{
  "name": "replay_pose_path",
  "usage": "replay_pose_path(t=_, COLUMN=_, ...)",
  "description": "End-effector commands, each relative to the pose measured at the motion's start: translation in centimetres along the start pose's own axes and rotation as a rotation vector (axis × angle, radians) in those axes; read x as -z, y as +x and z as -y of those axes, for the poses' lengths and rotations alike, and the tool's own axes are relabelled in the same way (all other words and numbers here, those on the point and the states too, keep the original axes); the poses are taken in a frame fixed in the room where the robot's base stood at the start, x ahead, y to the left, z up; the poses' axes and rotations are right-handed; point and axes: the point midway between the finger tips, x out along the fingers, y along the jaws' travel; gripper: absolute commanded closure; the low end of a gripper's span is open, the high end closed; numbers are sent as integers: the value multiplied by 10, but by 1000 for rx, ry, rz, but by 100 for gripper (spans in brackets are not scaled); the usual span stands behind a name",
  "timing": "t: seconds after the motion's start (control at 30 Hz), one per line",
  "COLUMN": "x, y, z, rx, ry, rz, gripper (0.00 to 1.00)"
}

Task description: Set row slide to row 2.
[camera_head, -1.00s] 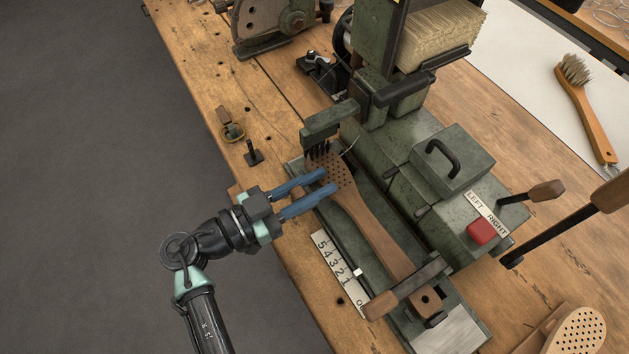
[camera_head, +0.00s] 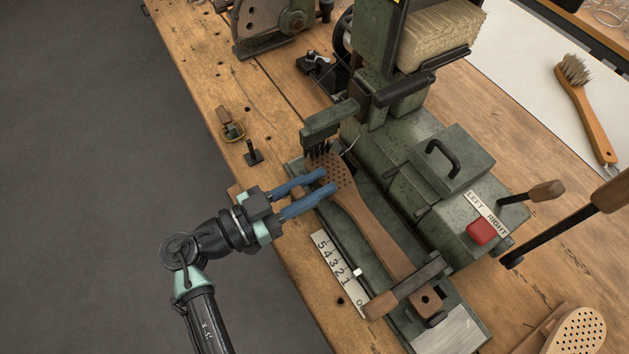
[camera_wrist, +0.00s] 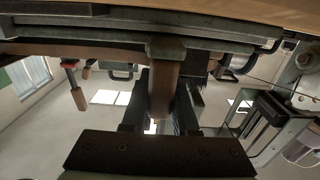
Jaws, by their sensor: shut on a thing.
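The row scale (camera_head: 338,272), a white strip numbered 5 to 0, lies along the machine's front edge. A small white marker (camera_head: 357,273) stands beside the 1. My gripper (camera_head: 330,180) reaches in from the left with its blue fingers beside the perforated head of the wooden brush (camera_head: 375,235). In the wrist view my gripper (camera_wrist: 160,105) is shut on a brown handle (camera_wrist: 163,85) that joins a green metal block. This looks like the row slide's handle. In the head view the fingers hide the grip.
The green machine base (camera_head: 380,160) stands behind the brush. A dark comb-like tool (camera_head: 320,135) sits over the brush head. A red button (camera_head: 481,231) and a LEFT/RIGHT lever (camera_head: 545,191) are at right.

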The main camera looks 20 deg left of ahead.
Motion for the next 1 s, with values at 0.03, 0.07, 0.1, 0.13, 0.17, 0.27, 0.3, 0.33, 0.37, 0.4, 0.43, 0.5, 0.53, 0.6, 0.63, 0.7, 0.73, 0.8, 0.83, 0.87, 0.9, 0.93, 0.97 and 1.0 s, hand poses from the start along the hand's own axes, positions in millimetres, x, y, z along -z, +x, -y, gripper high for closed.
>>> replay_pose_path(t=0.03, x=0, y=0, z=0, rx=0, ry=0, rz=0, gripper=100)
replay_pose_path(t=0.07, x=0, y=0, z=0, rx=0, ry=0, rz=0, gripper=100)
replay_pose_path(t=0.1, x=0, y=0, z=0, rx=0, ry=0, rz=0, gripper=100)
replay_pose_path(t=0.13, x=0, y=0, z=0, rx=0, ry=0, rz=0, gripper=100)
replay_pose_path(t=0.17, x=0, y=0, z=0, rx=0, ry=0, rz=0, gripper=100)
replay_pose_path(t=0.27, x=0, y=0, z=0, rx=0, ry=0, rz=0, gripper=100)
replay_pose_path(t=0.3, x=0, y=0, z=0, rx=0, ry=0, rz=0, gripper=100)
replay_pose_path(t=0.33, x=0, y=0, z=0, rx=0, ry=0, rz=0, gripper=100)
replay_pose_path(t=0.37, x=0, y=0, z=0, rx=0, ry=0, rz=0, gripper=100)
replay_pose_path(t=0.4, x=-1, y=0, z=1, rx=0, ry=0, rz=0, gripper=100)
replay_pose_path(t=0.43, x=-2, y=0, z=2, rx=0, ry=1, rz=0, gripper=100)
replay_pose_path(t=0.5, x=-3, y=0, z=6, rx=0, ry=3, rz=1, gripper=100)
replay_pose_path(t=0.53, x=-4, y=0, z=8, rx=0, ry=4, rz=1, gripper=100)
replay_pose_path(t=0.6, x=-5, y=0, z=12, rx=-1, ry=4, rz=1, gripper=100)
replay_pose_path(t=0.63, x=-5, y=0, z=14, rx=0, ry=4, rz=1, gripper=100)
replay_pose_path(t=0.7, x=-3, y=0, z=18, rx=1, ry=4, rz=1, gripper=100)
replay_pose_path(t=0.73, x=-2, y=0, z=18, rx=1, ry=3, rz=1, gripper=100)
replay_pose_path(t=0.8, x=-1, y=0, z=19, rx=1, ry=2, rz=1, gripper=100)
replay_pose_path(t=0.83, x=0, y=0, z=19, rx=1, ry=1, rz=1, gripper=100)
replay_pose_path(t=0.87, x=0, y=0, z=19, rx=1, ry=1, rz=1, gripper=100)
replay_pose_path(t=0.9, x=0, y=0, z=19, rx=1, ry=1, rz=1, gripper=100)
replay_pose_path(t=0.93, x=0, y=0, z=19, rx=1, ry=1, rz=1, gripper=100)
replay_pose_path(t=0.97, x=0, y=0, z=19, rx=2, ry=0, rz=1, gripper=100)
replay_pose_path(t=1.0, x=0, y=-1, z=19, rx=2, ry=0, rz=1, gripper=71)
